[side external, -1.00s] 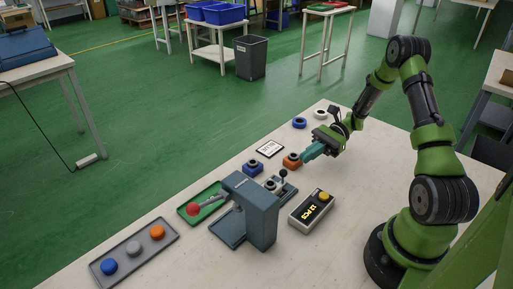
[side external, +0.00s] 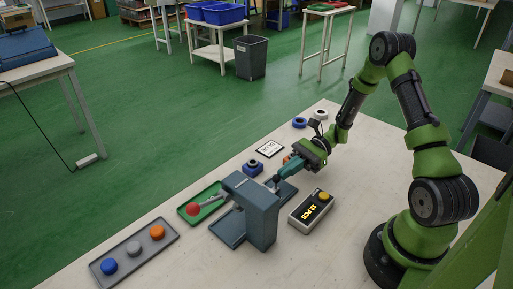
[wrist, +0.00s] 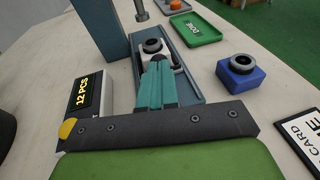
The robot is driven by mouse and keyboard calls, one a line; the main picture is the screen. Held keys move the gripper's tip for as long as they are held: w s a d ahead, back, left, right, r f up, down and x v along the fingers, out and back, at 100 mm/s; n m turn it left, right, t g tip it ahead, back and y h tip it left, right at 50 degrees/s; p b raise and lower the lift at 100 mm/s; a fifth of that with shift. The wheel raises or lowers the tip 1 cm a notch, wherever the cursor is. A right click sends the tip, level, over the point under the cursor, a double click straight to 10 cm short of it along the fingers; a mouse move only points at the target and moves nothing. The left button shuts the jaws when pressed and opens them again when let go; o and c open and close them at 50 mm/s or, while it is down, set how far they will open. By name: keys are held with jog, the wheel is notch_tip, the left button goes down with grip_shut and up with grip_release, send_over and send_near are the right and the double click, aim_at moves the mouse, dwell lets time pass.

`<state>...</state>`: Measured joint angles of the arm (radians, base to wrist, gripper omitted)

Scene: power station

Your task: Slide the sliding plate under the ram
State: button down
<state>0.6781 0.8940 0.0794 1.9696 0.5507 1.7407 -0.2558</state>
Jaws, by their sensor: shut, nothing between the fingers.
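The sliding plate (wrist: 139,45) lies between the rails, carrying a part with a black ring (wrist: 153,45). A dark knob (side external: 276,179) stands beside my fingertips in the side view. My gripper (side external: 279,175) is shut and low over the rails, fingers pointing at the press. In the wrist view, its teal fingers (wrist: 158,68) are right behind the ringed part; contact cannot be told. A grey cylinder, apparently the ram (wrist: 141,9), shows beyond the part.
A counter box (side external: 311,208) stands right of the press. A blue block with a black ring (side external: 252,166) is behind it, near a card (side external: 269,149). A green tray (side external: 188,214) and grey tray (side external: 164,241) lie left.

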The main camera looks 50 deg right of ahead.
jog(key=a, duration=0.9)
jog(key=shift+a, duration=0.2)
jog(key=v, duration=1.4)
jog(key=shift+s+d, duration=0.1)
jog(key=shift+d, duration=0.3)
